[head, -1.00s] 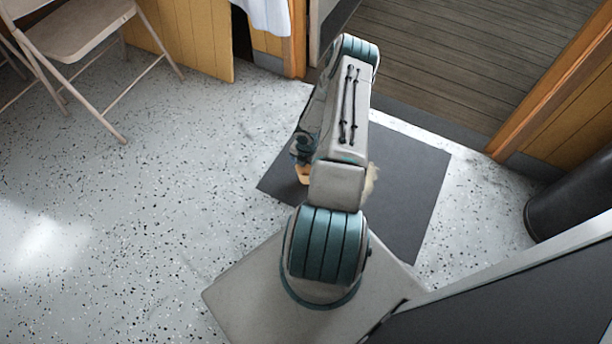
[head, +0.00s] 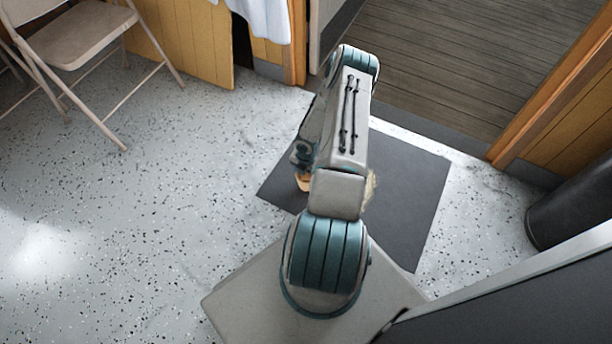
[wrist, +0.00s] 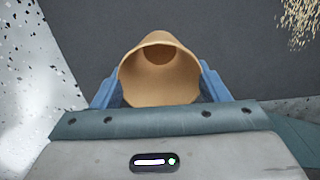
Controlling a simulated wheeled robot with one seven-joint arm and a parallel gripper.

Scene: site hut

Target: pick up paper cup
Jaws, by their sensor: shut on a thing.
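A tan paper cup (wrist: 160,80) is between the two blue fingers of my gripper (wrist: 160,92) in the wrist view. Its open mouth faces the camera, and its inside looks empty. The fingers touch the cup on its left and right sides, and my gripper is shut on it. In the head view a small part of the cup (head: 304,183) shows over the dark mat, beside my arm. My arm hides most of the cup and the gripper there. I cannot tell how high the cup is above the mat.
The dark mat (head: 410,200) lies on the speckled floor (head: 150,220) before a doorway. A pile of tan crumbs (wrist: 298,20) lies on the mat. A folding chair (head: 75,45) stands at the upper left, a black bin (head: 570,210) at the right. The left floor is clear.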

